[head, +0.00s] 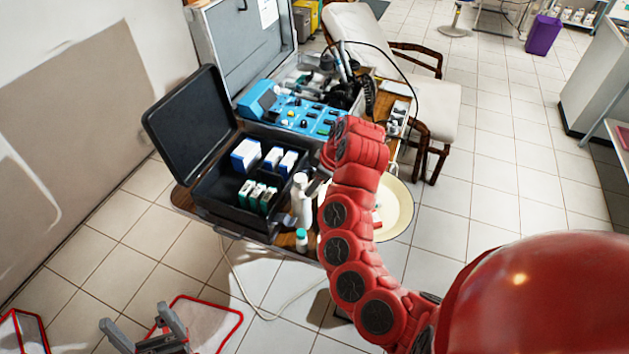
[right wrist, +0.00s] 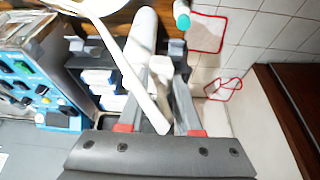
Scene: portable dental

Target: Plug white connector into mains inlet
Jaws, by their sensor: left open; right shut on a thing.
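My right gripper (right wrist: 160,70) is shut on a pale white piece (right wrist: 161,68), which looks like the white connector. A white cable (right wrist: 138,88) runs across the view beside the fingers. In the head view my red right arm covers most of this gripper, and the connector cannot be made out there. The blue control panel (head: 300,118) stands in the open case behind the arm, and it also shows in the wrist view (right wrist: 35,85). I cannot pick out the mains inlet in either view. My left gripper (head: 137,320) is open and empty, low over the floor at bottom left.
An open black case (head: 203,190) holds blue-and-white and green boxes. A white cylinder (head: 301,200) and a teal-capped bottle (head: 301,241) stand at the table's front edge. A cream basin (head: 398,205) is right of the arm. A white cable (head: 240,288) hangs to the floor.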

